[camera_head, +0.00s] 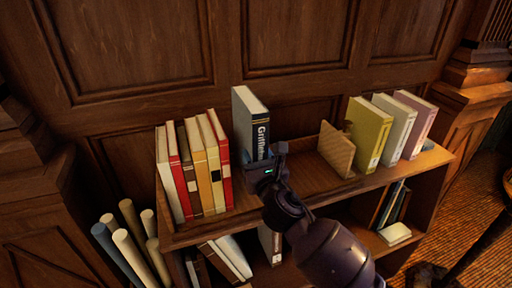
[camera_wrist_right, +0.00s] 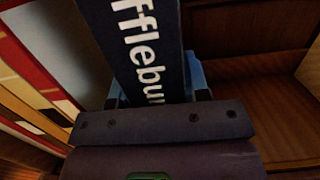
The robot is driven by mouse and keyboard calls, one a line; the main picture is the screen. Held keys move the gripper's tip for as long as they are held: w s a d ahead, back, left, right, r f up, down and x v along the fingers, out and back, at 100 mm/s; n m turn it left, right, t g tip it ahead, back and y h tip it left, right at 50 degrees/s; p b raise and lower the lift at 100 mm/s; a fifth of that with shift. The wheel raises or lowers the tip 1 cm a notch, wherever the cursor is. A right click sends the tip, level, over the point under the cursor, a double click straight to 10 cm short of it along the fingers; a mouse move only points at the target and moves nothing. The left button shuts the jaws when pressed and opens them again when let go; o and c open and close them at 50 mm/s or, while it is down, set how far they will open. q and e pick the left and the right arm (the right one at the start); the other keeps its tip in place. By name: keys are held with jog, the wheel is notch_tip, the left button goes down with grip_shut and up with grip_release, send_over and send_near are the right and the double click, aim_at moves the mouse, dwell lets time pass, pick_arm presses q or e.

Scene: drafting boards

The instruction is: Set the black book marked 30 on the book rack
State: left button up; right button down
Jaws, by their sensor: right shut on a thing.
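My right gripper (camera_head: 268,162) is shut on a dark book (camera_head: 243,122) with white lettering on its spine. The book is upright at the back of the rack's top, just right of a row of books; I cannot tell whether its base touches the wood. No 30 is readable on it. In the right wrist view the dark spine (camera_wrist_right: 145,45) stands between the blue fingers (camera_wrist_right: 155,92). The wooden book rack (camera_head: 305,187) has an open top and a lower shelf. My left gripper is not in view.
Several red, cream and yellow books (camera_head: 193,170) stand left of the held book. A wooden divider (camera_head: 337,150) and three books, the nearest olive (camera_head: 368,135), stand to the right. Bare wood lies between. Rolled papers (camera_head: 130,245) stand at the lower left.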

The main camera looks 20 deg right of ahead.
jog(key=shift+f+b, duration=0.7)
jog(key=shift+f, duration=1.35)
jog(key=shift+f, duration=0.1)
jog(key=c, duration=1)
grip_release()
jog(key=shift+f, duration=0.2)
jog(key=o, duration=0.4)
jog(key=shift+s+r, duration=0.1)
jog(key=shift+r, duration=0.1)
jog(key=s+f+b, duration=0.1)
jog(key=s, duration=1)
jog(key=shift+s+d+f, duration=0.2)
jog(key=shift+s+f, duration=0.2)
